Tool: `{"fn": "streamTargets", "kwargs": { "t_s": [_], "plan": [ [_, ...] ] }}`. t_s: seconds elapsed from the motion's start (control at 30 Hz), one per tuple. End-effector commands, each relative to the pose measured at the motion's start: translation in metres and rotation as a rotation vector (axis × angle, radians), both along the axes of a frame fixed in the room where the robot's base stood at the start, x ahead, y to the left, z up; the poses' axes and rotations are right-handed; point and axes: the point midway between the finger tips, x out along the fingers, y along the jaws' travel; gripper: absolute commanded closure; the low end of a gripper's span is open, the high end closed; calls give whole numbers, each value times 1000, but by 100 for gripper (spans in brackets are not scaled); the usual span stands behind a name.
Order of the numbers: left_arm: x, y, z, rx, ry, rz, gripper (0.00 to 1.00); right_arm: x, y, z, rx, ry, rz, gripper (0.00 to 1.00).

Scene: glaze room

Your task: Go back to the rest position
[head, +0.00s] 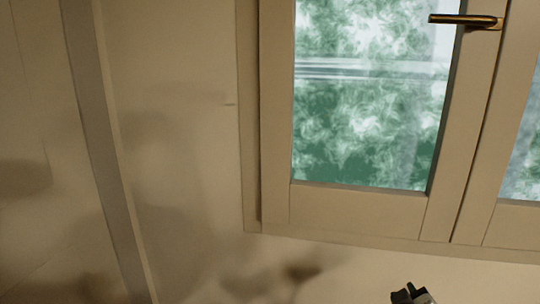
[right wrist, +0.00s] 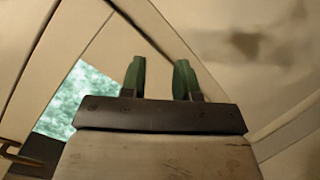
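My right gripper (right wrist: 159,75) shows in the right wrist view, with two green fingers standing apart and nothing between them. It is open and empty. At the bottom edge of the head view, right of centre, the dark tip and grey part of a gripper (head: 408,293) just show, below the window; it appears to be my right one. My left gripper is not in view.
A closed cream-framed window (head: 360,211) with a brass handle (head: 466,20) fills the right of the head view. A plain beige wall (head: 180,130) lies left of it, with a grey vertical strip (head: 98,130). No table or loose objects show.

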Motion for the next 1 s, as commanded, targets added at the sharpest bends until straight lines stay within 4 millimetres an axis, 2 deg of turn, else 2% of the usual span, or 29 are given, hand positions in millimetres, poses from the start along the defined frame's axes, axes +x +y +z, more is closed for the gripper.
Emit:
{"fn": "streamTargets", "kwargs": {
  "t_s": [0.03, 0.1, 0.2, 0.4, 0.7, 0.77, 0.8, 1.0],
  "plan": [
    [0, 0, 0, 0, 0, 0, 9, -29, 10, -31, 73, 97, -2, 69],
    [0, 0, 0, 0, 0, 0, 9, -66, 22, -64, 169, 221, -15, 69],
    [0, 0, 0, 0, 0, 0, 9, -113, 37, -95, 276, 369, -37, 69],
    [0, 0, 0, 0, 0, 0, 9, -184, 57, -127, 411, 582, -79, 69],
    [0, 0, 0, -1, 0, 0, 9, -270, 80, -145, 544, 829, -142, 69],
    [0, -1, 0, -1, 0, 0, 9, -286, 84, -145, 567, 876, -157, 69],
    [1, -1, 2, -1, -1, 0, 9, -278, 83, -155, 563, 873, -157, 69],
    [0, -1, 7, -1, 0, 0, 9, -266, 85, -198, 557, 890, -160, 69]
  ]
}}
